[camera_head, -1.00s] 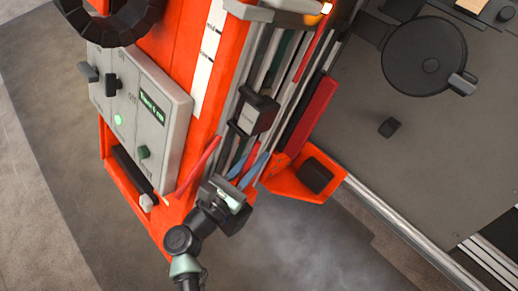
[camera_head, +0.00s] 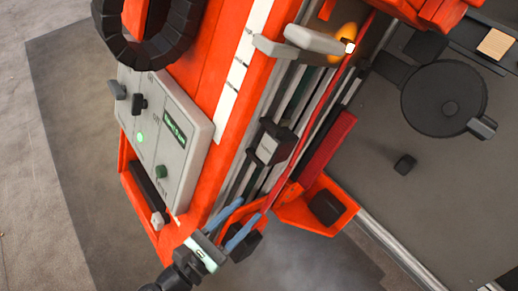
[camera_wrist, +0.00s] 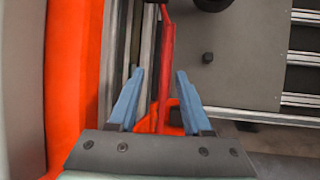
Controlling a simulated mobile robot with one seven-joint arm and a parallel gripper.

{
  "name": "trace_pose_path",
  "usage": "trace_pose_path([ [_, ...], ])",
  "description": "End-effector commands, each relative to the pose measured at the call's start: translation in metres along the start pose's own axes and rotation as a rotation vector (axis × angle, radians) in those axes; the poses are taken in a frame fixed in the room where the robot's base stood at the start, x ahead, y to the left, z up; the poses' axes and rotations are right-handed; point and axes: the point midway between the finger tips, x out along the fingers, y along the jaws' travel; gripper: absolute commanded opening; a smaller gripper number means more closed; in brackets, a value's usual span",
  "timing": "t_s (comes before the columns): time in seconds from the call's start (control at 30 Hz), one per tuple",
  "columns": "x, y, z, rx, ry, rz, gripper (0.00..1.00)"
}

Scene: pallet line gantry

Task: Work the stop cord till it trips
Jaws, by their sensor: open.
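The stop cord (camera_head: 325,103) is a thin red line running down the front of the orange gantry column. In the wrist view a thicker red length of the cord (camera_wrist: 167,62) runs upright between my two blue fingers. My gripper (camera_head: 251,208) is open at the lower end of the cord, with a finger on either side. In the wrist view my gripper (camera_wrist: 160,74) shows a gap between each finger and the cord. The cord's lowest end is partly hidden by my gripper.
A grey control panel (camera_head: 190,120) with a green display and knobs sits left of the rails. An orange bracket (camera_head: 340,218) juts out right of my gripper. A lit lamp (camera_head: 348,46) glows near the top.

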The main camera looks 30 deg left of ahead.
Motion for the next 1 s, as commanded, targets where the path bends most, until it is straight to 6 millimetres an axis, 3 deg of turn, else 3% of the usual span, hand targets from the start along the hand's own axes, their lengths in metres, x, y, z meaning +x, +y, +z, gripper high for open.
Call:
trace_pose_path([
  [0.1,-0.023,0.000,0.000,0.001,0.002,0.000,0.49],
  [0.3,-0.043,0.000,0.000,0.001,0.000,0.000,0.49],
  [1.0,-0.046,0.000,0.000,0.001,-0.001,0.000,0.49],
])
